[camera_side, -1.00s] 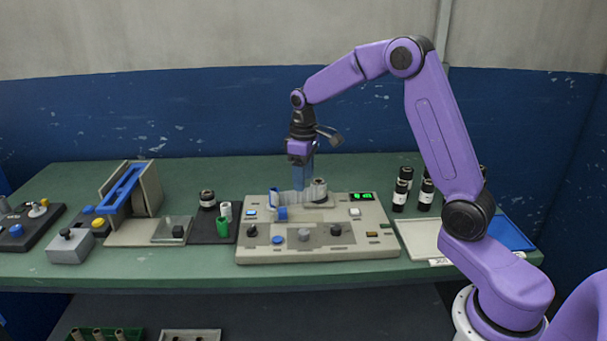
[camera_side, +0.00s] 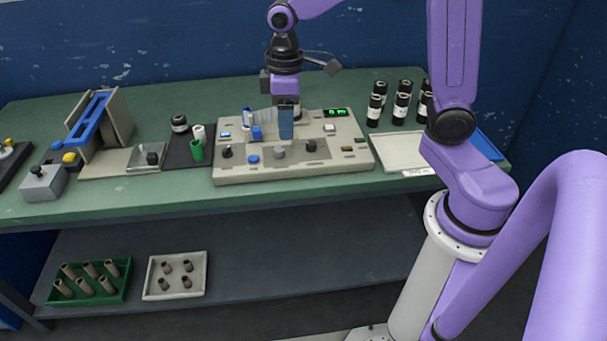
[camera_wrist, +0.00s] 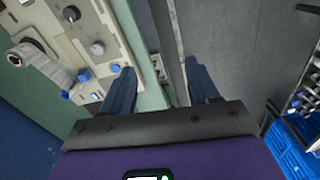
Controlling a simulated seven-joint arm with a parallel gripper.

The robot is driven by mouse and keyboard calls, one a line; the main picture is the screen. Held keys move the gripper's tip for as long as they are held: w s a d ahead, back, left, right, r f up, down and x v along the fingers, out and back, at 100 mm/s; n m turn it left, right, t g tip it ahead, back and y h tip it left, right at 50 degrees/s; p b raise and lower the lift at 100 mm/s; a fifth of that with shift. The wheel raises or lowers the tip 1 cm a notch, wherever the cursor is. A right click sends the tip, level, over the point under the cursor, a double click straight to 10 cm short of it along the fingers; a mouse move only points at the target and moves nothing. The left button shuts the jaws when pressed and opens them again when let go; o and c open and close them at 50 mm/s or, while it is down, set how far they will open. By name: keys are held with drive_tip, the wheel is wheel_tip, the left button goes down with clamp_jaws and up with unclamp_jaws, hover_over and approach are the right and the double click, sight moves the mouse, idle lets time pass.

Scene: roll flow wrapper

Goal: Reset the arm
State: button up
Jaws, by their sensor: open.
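My gripper (camera_side: 286,122) hangs with its blue fingers pointing down, in front of part of the beige wrapper machine (camera_side: 225,174) in the side view. In the wrist view my gripper (camera_wrist: 163,88) shows two blue fingers wide apart with nothing between them. There the machine (camera_wrist: 118,38) lies to the left of the fingers, and the gap between them is over the table's edge area. A clear film roll (camera_wrist: 40,65) sits on the machine at the left of the wrist view. My fingers hide part of the machine in the side view.
A blue-railed stand (camera_side: 88,115) and a green cup (camera_side: 196,151) are at the left. The lower shelf holds a green crate (camera_side: 90,292) and a grey tray (camera_side: 150,288). Blue crates (camera_wrist: 290,150) show in the wrist view.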

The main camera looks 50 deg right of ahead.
drive_tip(key=s+n, duration=0.4)
drive_tip(key=s, duration=1.8)
drive_tip(key=shift+f+n, duration=0.4)
drive_tip(key=shift+d, duration=0.1)
